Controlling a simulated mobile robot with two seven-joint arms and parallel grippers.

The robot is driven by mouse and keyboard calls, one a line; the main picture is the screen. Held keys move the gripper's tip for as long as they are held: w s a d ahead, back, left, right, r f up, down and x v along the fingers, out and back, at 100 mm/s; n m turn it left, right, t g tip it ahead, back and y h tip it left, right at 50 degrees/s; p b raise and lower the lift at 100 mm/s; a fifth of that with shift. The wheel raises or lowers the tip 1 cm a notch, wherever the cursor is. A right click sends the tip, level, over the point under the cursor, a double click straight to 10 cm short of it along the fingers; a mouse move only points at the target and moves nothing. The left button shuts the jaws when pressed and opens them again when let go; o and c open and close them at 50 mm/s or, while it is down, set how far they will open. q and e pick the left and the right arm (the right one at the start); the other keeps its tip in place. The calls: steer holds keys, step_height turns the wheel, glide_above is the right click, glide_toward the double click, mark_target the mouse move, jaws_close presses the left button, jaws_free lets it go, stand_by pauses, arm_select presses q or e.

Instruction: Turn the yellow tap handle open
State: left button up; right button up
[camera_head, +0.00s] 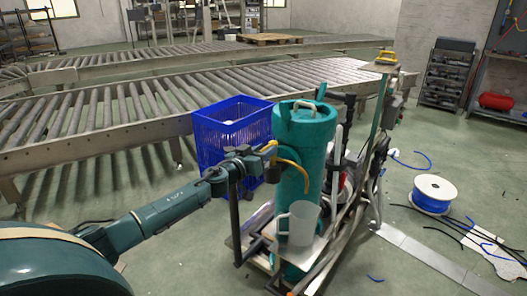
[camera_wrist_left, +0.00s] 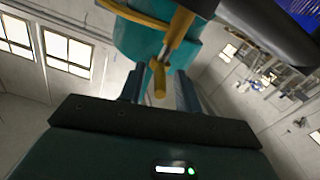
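A tall teal tank (camera_head: 303,135) stands upright in the middle of the head view. A curved yellow spout (camera_head: 292,164) comes from its left side. In the left wrist view, the yellow tap handle (camera_wrist_left: 159,80) hangs in front of the teal tank (camera_wrist_left: 140,38). My left gripper (camera_head: 266,152) is at the tank's left side, by the tap. Its two dark fingers (camera_wrist_left: 160,72) stand apart, with the handle between them in that view. I cannot tell whether either finger touches it. A translucent jug (camera_head: 299,224) stands upright below the spout. My right gripper is not in view.
A blue crate (camera_head: 225,135) stands behind my left forearm, close to the tank. A dark metal frame and pipes (camera_head: 345,165) crowd the tank's right side. Roller conveyors (camera_head: 120,105) run behind. A white cable spool (camera_head: 433,192) and loose cables lie on the right floor.

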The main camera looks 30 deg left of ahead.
arm_select(q)
jaws_close()
